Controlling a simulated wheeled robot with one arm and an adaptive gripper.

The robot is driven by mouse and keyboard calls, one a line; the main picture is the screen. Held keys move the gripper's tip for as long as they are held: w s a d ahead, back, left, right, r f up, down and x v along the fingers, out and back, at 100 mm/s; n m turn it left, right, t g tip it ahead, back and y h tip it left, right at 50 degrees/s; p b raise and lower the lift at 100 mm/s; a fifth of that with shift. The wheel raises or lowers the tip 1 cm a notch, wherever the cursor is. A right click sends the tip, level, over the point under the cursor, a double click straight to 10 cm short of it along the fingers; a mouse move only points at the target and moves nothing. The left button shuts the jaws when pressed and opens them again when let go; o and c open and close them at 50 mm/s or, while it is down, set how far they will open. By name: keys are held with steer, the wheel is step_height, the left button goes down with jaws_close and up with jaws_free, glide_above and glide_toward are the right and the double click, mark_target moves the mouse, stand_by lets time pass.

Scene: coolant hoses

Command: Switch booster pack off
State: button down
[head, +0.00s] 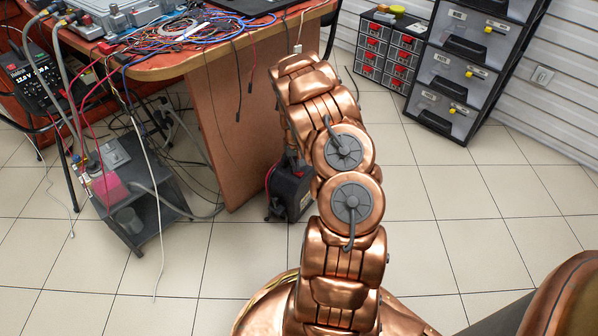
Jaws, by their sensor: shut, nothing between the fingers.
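A dark box (293,196) with red parts at its left side stands on the floor beside the wooden desk panel. It looks like the booster pack. My copper-coloured arm rises in front of it and hides its right part. I cannot make out a switch on it. My gripper does not show; the arm's far end bends away near the desk edge and hides what lies beyond it.
A desk (160,66) with tangled cables fills the upper left. A low dark cart (170,205) with a pink container (110,188) stands left. Drawer units (389,52) and a bin rack (458,70) stand at the back right. Tiled floor (480,200) is clear at right.

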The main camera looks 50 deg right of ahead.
steer(key=shift+r+p, duration=1.15)
steer(key=shift+r, duration=1.9)
steer(key=s+a+r+n+p, duration=0.1)
steer(key=s+a+r+p, duration=0.2)
steer(key=a+r+p, duration=0.75)
steer(key=s+a+r+g+p, duration=0.1)
steer(key=s+a+r+p, duration=0.15)
steer(key=r, duration=1.45)
steer(key=s+a+r+n+p, duration=0.1)
steer(key=s+a+r+p, duration=0.1)
steer(key=a+r+p, duration=0.8)
steer(key=s+a+r+n+p, duration=0.2)
steer(key=s+a+r+p, duration=0.4)
steer(key=s+r, duration=0.5)
steer(key=s+a+r+n+p, duration=0.2)
steer(key=s+a+r+p, duration=0.4)
steer(key=s+r, duration=0.5)
step_height(320, 180, up, 5)
steer(key=shift+s+a+f+g, duration=0.1)
steer(key=shift+s+a+g, duration=0.25)
steer(key=shift+a, duration=0.8)
